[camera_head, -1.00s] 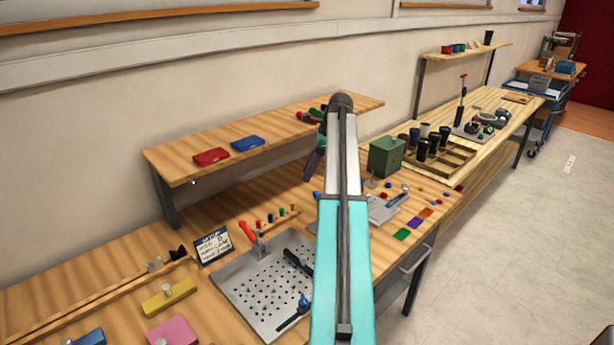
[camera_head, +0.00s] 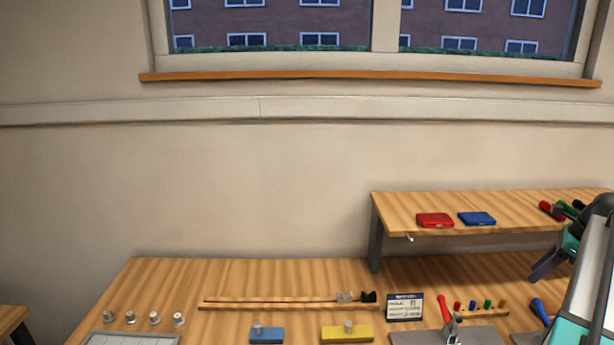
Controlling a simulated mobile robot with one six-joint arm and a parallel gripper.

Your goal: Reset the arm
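My arm (camera_head: 590,290) stands at the right edge of the view, with white and teal links and a dark joint at the top. A dark purple-grey end part, which looks like my gripper (camera_head: 545,265), points down and left from behind the arm, in front of the raised shelf's legs area. Its fingertips are too small and overlapped to tell whether they are open or shut. I see nothing clearly held in it.
The wooden workbench (camera_head: 235,275) holds a blue block (camera_head: 266,336), a yellow block (camera_head: 347,335), a small sign (camera_head: 404,307) and several metal knobs. A raised shelf (camera_head: 400,208) carries a red case (camera_head: 435,220) and a blue case (camera_head: 477,218). The bench's back left is clear.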

